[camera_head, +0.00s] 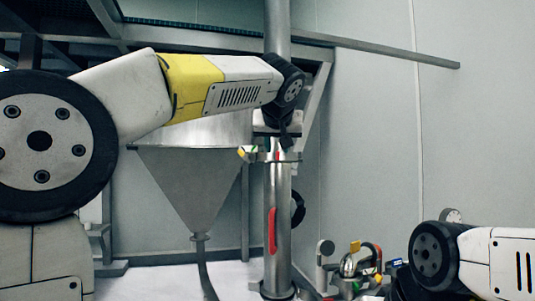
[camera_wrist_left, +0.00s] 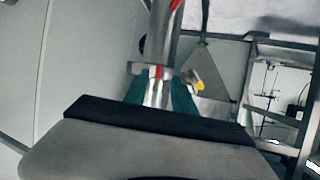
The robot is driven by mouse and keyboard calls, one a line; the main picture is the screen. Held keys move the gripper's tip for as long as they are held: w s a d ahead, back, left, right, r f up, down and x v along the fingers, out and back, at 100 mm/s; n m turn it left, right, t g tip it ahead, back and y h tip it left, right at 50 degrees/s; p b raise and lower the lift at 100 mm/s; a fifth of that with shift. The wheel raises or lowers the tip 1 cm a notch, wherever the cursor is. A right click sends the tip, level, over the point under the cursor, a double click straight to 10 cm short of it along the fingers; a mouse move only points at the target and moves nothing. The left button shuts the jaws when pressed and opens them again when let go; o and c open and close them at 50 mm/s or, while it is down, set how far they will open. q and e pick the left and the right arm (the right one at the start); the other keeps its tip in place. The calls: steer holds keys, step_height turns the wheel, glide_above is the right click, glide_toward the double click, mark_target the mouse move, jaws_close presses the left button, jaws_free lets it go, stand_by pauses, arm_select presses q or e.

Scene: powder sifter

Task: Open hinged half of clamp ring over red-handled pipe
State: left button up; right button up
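The red-handled pipe stands upright in the middle of the head view, its red handle (camera_head: 272,230) on the lower section. A metal clamp ring (camera_head: 268,157) with a yellow-tipped lever (camera_head: 241,152) circles it. In the left wrist view, which looks upside down, the ring (camera_wrist_left: 150,70) and the yellow-tipped lever (camera_wrist_left: 197,84) also show. My left gripper (camera_head: 283,142) is at the pipe, just above the ring. Its teal fingers (camera_wrist_left: 158,98) stand apart on either side of the pipe; I cannot tell if they touch it. My right gripper is out of view.
A grey funnel hopper (camera_head: 192,180) hangs left of the pipe on a metal frame (camera_head: 246,205). Several fittings with coloured handles (camera_head: 352,262) sit low, right of the pipe. A long rail (camera_head: 400,55) crosses the upper right wall. My right arm is at the lower right.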

mark_target(278, 152)
arm_select(q)
steer(key=shift+n, duration=0.3)
steer(key=w, duration=0.2)
steer(key=w+f, duration=0.1)
steer(key=w, duration=0.5)
steer(key=shift+w+f, duration=0.2)
steer(key=shift+w, duration=0.05)
jaws_close()
stand_by(0.9)
